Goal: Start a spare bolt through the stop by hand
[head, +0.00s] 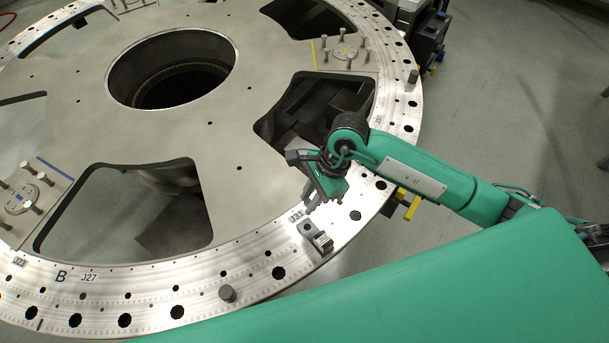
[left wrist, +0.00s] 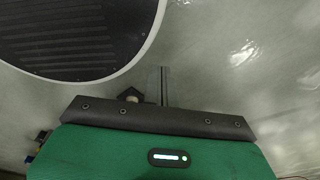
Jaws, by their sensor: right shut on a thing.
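The stop (head: 315,237) is a small dark block with a hole, on the pale metal ring of the turret plate (head: 250,258) near the label J31. My right gripper (head: 314,201) comes in from the right and points down over the ring, just beyond the stop in the head view. It looks apart from the stop. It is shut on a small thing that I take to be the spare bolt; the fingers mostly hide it.
Upright bolts stand around a round pad (head: 345,52) at the upper right and another pad (head: 19,200) at the left. Large openings cut the plate. A dark cart (head: 428,38) stands beyond it. Grey floor (head: 510,95) is clear at right.

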